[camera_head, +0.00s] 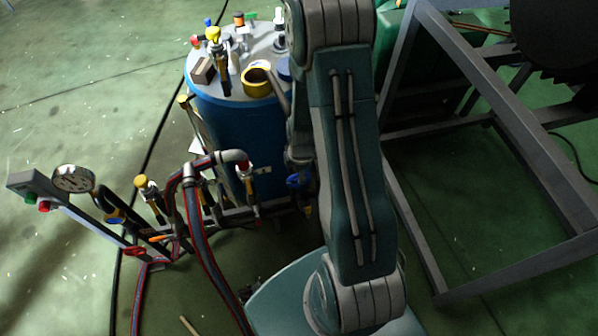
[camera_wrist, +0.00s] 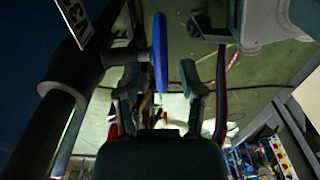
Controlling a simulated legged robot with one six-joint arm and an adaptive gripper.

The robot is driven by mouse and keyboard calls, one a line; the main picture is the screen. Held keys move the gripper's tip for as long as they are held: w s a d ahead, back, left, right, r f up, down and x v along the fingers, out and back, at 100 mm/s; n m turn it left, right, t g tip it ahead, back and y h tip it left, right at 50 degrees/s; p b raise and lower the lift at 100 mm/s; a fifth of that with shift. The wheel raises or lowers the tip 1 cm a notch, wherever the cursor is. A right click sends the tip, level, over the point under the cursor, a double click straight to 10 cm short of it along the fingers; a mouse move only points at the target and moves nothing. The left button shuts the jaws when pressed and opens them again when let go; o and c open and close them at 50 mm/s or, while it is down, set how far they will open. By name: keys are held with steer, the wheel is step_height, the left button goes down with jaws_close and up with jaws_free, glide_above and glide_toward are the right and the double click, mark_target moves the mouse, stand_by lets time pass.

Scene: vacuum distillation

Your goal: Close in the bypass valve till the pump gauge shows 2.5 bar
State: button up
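In the wrist view a blue handwheel (camera_wrist: 160,52) shows edge-on, on a dark valve body joined to a thick pipe (camera_wrist: 52,118). My gripper (camera_wrist: 172,82) is open, with a finger on each side and the wheel's rim between them, nearer the left finger. I cannot tell whether that finger touches it. No label shows which valve is the bypass.
A blue drum (camera_head: 232,125) carries a yellow tape roll (camera_head: 257,81), a brown box (camera_head: 203,70) and small tools. A grey control post (camera_head: 35,189) with buttons stands left. Hoses (camera_head: 197,235) run across the front. A metal frame (camera_head: 455,285) stands right. The left floor is mostly clear.

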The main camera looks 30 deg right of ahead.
mark_target(297, 174)
step_height(297, 174, up, 12)
steer(key=shift+d, duration=0.2)
stand_by(0.4)
steer(key=shift+f, duration=0.1)
stand_by(1.9)
steer(key=f, duration=0.8)
steer(key=a+f, duration=0.1)
steer(key=f, duration=0.3)
steer(key=shift+r, duration=0.1)
jaws_close()
